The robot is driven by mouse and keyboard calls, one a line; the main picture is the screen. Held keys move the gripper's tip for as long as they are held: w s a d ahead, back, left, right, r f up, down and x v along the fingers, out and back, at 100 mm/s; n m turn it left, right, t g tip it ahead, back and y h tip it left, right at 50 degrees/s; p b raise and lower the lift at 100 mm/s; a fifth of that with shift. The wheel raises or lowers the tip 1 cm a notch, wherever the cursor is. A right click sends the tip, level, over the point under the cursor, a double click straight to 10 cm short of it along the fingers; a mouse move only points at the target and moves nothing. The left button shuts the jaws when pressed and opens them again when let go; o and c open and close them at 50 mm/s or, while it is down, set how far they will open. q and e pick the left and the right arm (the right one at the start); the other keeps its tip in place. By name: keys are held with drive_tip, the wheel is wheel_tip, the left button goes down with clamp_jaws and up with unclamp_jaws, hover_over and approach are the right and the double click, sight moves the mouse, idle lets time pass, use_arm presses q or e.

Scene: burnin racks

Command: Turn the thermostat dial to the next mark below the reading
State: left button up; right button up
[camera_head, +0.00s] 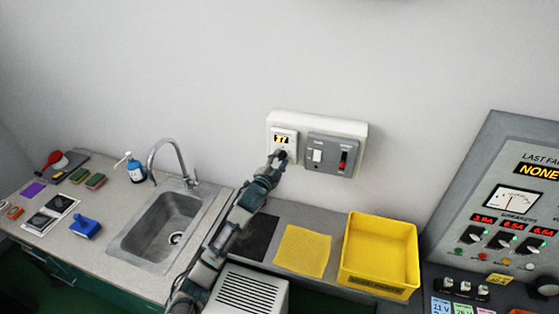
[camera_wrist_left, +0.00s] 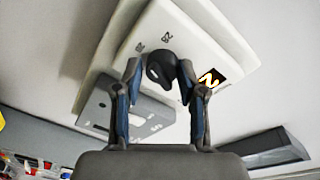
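The white thermostat (camera_head: 292,134) is on the wall plate, with a small lit yellow display (camera_head: 281,139) whose digits I cannot read surely. In the left wrist view, the left gripper (camera_wrist_left: 159,72) is open, one finger on each side of the dial. The right finger is close to the dial; contact is unclear. My right gripper is out of view.
A grey switch panel (camera_head: 320,167) with a red switch (camera_head: 343,159) is right of the thermostat. Below are a yellow bin (camera_head: 353,270), a yellow cloth (camera_head: 303,251) and a sink (camera_head: 128,248). A grey meter panel (camera_head: 480,160) stands at right. The wall above is clear.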

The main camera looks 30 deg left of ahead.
use_arm(q)
drive_tip(key=shift+a, duration=0.15)
clamp_jaws()
drive_tip(key=n+p, duration=0.1)
drive_tip(key=n, duration=0.3)
drive_tip(key=shift+f, duration=0.2)
drive_tip(key=o, duration=0.5)
unclamp_jaws()
drive_tip(key=shift+f, duration=0.1)
drive_tip(key=shift+o, duration=0.7)
drive_tip(key=shift+w, duration=0.1)
